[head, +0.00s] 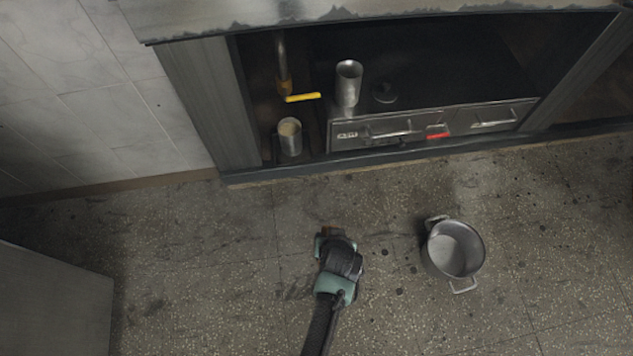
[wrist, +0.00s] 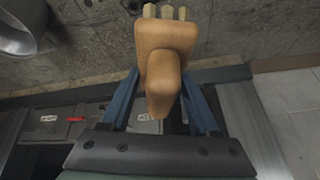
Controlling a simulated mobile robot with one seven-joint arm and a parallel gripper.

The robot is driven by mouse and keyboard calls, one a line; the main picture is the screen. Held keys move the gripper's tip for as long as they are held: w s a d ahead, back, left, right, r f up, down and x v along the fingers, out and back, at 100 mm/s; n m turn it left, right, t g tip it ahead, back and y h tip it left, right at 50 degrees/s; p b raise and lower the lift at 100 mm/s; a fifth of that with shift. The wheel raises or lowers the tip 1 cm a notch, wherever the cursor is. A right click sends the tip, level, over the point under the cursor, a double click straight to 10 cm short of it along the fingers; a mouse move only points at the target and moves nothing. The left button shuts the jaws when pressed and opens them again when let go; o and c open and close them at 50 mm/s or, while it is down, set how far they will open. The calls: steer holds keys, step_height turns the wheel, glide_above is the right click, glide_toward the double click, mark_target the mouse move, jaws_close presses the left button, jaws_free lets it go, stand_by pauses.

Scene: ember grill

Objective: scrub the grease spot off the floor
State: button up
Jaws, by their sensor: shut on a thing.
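My gripper (wrist: 162,88) is shut on the wooden handle of a scrub brush (wrist: 163,45). The brush's pale bristle tufts show at the top of the wrist view. In the head view my gripper (head: 329,238) is over the floor (head: 220,240), and only a small brown bit of the brush (head: 328,231) shows past it. The floor carries several dark marks: a smudge (head: 290,289) just left of my arm and a patch (head: 154,307) at the lower left. I cannot tell which is the grease spot, or whether the bristles touch the floor.
A metal pot (head: 455,252) stands on the floor right of my gripper. Behind is a grill unit with drawers (head: 430,122), a metal cup (head: 348,84), another cup (head: 290,138) and a yellow-handled valve (head: 303,97). A grey cabinet (head: 50,300) is at lower left. Floor between is clear.

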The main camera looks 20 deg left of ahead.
steer(key=a+f+b, duration=0.2)
steer(key=f+b, duration=0.7)
steer(key=f, duration=0.1)
steer(key=w+a+f+n+b, duration=0.1)
steer(key=a+f+b, duration=0.1)
steer(key=f+b, duration=0.7)
steer(key=shift+w+a+f+t+b, duration=0.2)
steer(key=shift+a+f+t+b, duration=0.1)
steer(key=shift+f, duration=0.3)
